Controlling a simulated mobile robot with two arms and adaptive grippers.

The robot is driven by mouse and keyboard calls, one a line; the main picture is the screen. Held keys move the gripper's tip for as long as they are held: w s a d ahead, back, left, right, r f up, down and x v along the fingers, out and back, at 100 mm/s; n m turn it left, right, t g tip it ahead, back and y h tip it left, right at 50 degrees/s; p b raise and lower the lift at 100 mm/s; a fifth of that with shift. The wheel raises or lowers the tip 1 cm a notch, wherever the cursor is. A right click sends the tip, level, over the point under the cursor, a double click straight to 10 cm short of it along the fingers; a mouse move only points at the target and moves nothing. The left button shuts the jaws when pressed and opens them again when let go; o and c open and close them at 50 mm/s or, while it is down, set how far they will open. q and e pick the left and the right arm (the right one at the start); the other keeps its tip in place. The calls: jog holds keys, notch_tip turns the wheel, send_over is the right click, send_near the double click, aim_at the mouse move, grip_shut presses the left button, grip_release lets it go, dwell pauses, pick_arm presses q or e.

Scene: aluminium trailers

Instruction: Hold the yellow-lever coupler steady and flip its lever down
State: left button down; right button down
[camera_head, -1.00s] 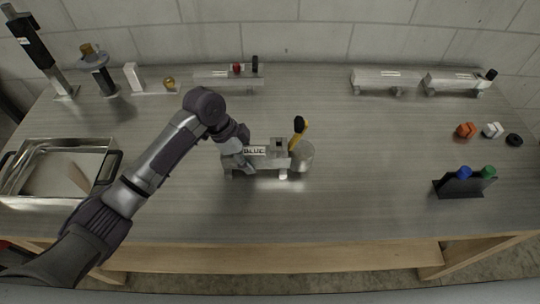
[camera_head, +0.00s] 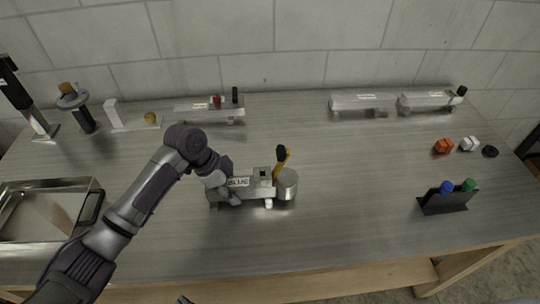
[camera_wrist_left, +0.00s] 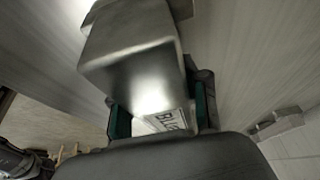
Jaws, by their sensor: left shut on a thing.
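The yellow-lever coupler (camera_head: 255,190) is a metal block with a "BLUE" label and a round cylinder (camera_head: 287,184) at its right end, standing on the bench. Its yellow lever (camera_head: 282,161) with a black tip stands up, leaning slightly. My left gripper (camera_head: 222,190) is shut on the left end of the coupler, by the label. In the left wrist view, the metal body (camera_wrist_left: 135,60) sits between the finger pads, with the label partly visible. A small dark tip at the bottom edge of the head view may be my right gripper (camera_head: 183,300); its fingers are not clear.
Other metal couplers stand at the back (camera_head: 210,112) and back right (camera_head: 365,103). A metal tray (camera_head: 45,238) is at the left. A black holder (camera_head: 445,203) with blue and green caps and several small coloured pieces are at the right. The bench front right of the coupler is clear.

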notch_tip(320, 180, up, 6)
jog(key=s+a+r+y, duration=0.1)
jog(key=a, duration=0.2)
jog(key=w+d+r+t+h, duration=0.7)
jog(key=w+d+r+h, duration=0.6)
jog(key=d+r, duration=0.6)
jog(key=shift+w+n, duration=0.3)
jog(key=shift+w, duration=0.65)
jog(key=shift+f, duration=0.1)
send_over(277, 164)
jog(key=s+a, duration=0.3)
jog(key=shift+w+d+f, duration=0.1)
jog(key=shift+f, duration=0.4)
jog(key=shift+w+d+f, duration=0.1)
jog(key=shift+f, duration=0.4)
jog(key=shift+d+f, duration=0.1)
jog(key=shift+d, duration=0.3)
